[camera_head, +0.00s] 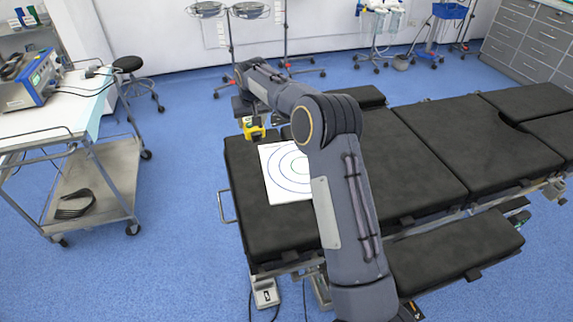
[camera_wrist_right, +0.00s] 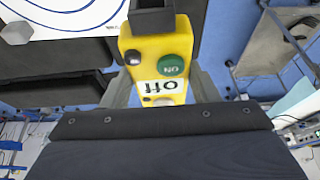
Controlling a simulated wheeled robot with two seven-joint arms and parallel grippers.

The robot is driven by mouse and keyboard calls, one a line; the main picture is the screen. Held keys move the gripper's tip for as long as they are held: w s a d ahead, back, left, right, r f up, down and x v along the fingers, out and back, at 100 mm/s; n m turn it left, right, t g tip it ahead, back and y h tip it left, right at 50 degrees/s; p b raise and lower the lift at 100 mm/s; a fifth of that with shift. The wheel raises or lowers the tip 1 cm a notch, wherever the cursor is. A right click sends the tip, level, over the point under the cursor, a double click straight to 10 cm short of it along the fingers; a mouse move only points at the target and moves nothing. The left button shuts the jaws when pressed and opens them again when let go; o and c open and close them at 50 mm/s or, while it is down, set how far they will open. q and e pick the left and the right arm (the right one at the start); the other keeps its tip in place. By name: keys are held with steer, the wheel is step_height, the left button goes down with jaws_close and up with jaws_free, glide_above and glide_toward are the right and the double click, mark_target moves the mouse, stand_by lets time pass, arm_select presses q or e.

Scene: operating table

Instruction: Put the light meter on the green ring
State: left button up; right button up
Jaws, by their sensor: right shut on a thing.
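The light meter (camera_head: 254,129) is a yellow device past the far left edge of the white sheet, in the head view. In the head view my right arm hides part of the sheet (camera_head: 273,193). The sheet lies on the black operating table and bears concentric rings (camera_head: 290,168); I cannot tell clearly which ring is green. My left gripper is not in view.
The black operating table (camera_head: 415,140) has free room to the right of my arm. A grey hexagonal thing (camera_wrist_right: 16,33) shows at the sheet in the wrist view. A trolley (camera_head: 40,128) with a device (camera_head: 28,82) stands at the left, and a stool (camera_head: 128,64) behind it.

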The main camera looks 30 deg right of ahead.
steer(key=s+d+f, duration=0.2)
steer(key=s, duration=0.1)
steer(key=s+d+f, duration=0.2)
steer(key=f, duration=0.1)
steer(key=s+d+f, duration=0.2)
steer(key=s+f, duration=0.1)
steer(key=shift+s+d+p, duration=0.2)
steer(key=shift+s+p, duration=0.15)
steer(key=f, duration=0.3)
steer(key=shift+s+d+f, duration=0.15)
steer(key=shift+s+d, duration=0.05)
steer(key=shift+s, duration=0.1)
steer(key=shift+f, duration=0.25)
steer(key=shift+f, duration=0.2)
steer(key=o, duration=1.2)
steer(key=shift+r, duration=0.1)
